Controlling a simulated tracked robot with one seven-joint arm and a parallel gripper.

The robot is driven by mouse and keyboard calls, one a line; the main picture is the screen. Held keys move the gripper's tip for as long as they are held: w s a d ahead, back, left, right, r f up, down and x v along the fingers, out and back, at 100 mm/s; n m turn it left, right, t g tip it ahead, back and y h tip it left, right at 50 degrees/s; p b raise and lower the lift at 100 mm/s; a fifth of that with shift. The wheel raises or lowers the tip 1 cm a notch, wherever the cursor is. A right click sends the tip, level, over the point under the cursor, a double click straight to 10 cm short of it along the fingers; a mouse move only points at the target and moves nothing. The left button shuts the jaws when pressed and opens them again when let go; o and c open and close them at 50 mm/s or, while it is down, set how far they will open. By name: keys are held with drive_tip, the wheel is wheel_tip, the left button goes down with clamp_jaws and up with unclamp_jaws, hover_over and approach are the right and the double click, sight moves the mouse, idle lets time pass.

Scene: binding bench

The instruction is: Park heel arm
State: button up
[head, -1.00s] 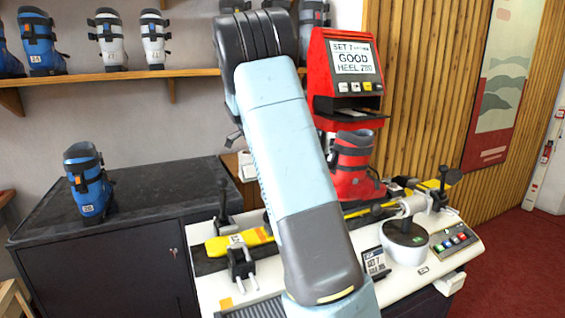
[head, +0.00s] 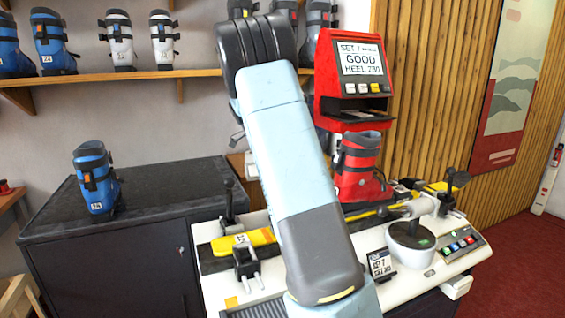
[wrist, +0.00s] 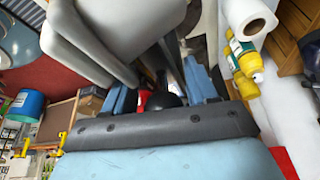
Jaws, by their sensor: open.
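The heel arm (head: 424,207) appears to be the pale arm on the round pedestal (head: 410,238) on the bench's right side; its tip lies close to a dark rod. A red ski boot (head: 358,165) stands upright behind it, over a yellow ski (head: 258,238) that runs partly behind my arm. My gripper (wrist: 165,92) shows in the wrist view as two blue fingers set apart. A black rounded knob (wrist: 163,101) shows between them; I cannot tell if they touch it. The gripper is hidden in the head view.
A red test machine (head: 350,80) reads "GOOD" and "HEEL". A blue boot (head: 96,178) stands on the black cabinet (head: 145,200) at left. A black-knobbed lever (head: 459,180) and coloured buttons (head: 463,242) are on the right. A "SET 7" card (head: 380,264) stands before the pedestal.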

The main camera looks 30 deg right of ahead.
drive_tip(key=shift+r, duration=0.1)
drive_tip(key=v, duration=1.3)
drive_tip(key=shift+a+r, duration=0.2)
drive_tip(key=shift+r, duration=0.05)
drive_tip(key=shift+w, duration=0.1)
drive_tip(key=s+a+r+n+t+y, duration=0.25)
drive_tip(key=s+n, duration=0.25)
drive_tip(key=s, duration=0.6)
drive_tip(key=s+a+r+n+t+y, duration=0.1)
drive_tip(key=s+a+n, duration=0.2)
drive_tip(key=s+n, duration=0.5)
drive_tip(key=s+a+f+n+t, duration=0.1)
drive_tip(key=s+a+f+n, duration=0.1)
drive_tip(key=s, duration=0.5)
drive_tip(key=s+a+f+n+t, duration=0.1)
drive_tip(key=s+a+f+n, duration=0.1)
drive_tip(key=s, duration=0.6)
drive_tip(key=s+a+f+n+t, duration=0.1)
drive_tip(key=s+a+f+n, duration=0.2)
drive_tip(key=s, duration=0.4)
drive_tip(key=shift+s+f+n+y, duration=0.25)
drive_tip(key=shift+f+n+y, duration=0.1)
drive_tip(key=shift+n, duration=0.35)
drive_tip(key=shift+a+t, duration=0.15)
drive_tip(key=shift+t, duration=0.1)
